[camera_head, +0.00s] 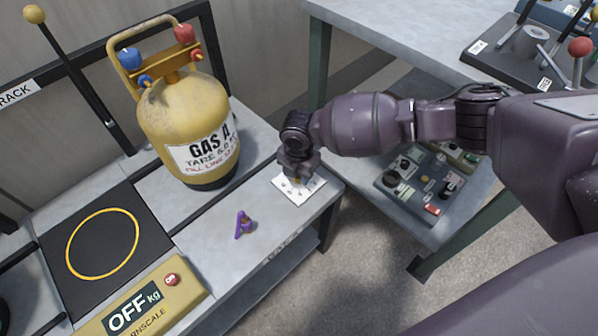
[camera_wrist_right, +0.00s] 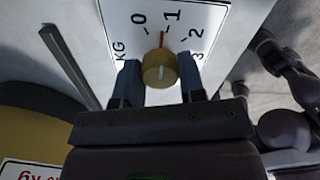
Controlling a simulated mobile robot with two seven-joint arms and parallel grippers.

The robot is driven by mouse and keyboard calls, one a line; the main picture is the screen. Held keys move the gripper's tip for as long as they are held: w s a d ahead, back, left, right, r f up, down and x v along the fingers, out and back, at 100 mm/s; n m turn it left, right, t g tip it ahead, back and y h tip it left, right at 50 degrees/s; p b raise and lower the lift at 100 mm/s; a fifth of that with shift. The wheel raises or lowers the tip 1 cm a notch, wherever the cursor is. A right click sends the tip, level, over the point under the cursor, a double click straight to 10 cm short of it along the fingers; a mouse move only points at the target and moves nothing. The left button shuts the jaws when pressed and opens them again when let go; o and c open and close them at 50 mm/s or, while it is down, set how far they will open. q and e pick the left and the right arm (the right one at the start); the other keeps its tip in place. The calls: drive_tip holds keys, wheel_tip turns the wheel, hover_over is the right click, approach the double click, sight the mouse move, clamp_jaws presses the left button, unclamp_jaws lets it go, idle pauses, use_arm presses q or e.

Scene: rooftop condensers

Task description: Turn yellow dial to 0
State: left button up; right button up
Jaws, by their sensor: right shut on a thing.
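The yellow dial (camera_wrist_right: 159,70) stands on a white scale plate (camera_wrist_right: 205,18) marked KG, 0, 1, 2 and 3. Its red pointer points between 0 and 1, looking closer to 1. My right gripper (camera_wrist_right: 160,82) has a finger on each side of the dial and is shut on it. In the head view my right gripper (camera_head: 298,178) reaches down over the white plate (camera_head: 290,192) at the bench's right end and hides most of the dial. My left gripper is not in view.
A yellow gas cylinder (camera_head: 185,115) with red and blue knobs stands left of the plate. A purple clip-like piece (camera_head: 243,224) lies on the bench. A yellow scale (camera_head: 140,305) reading OFF is at the front left. A control panel (camera_head: 430,180) sits on the right table.

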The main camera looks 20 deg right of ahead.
drive_tip(key=n, duration=0.6)
idle(0.6)
drive_tip(key=shift+s, duration=0.1)
drive_tip(key=o, duration=0.9)
drive_tip(key=shift+o, duration=0.2)
drive_tip(key=shift+r, duration=0.1)
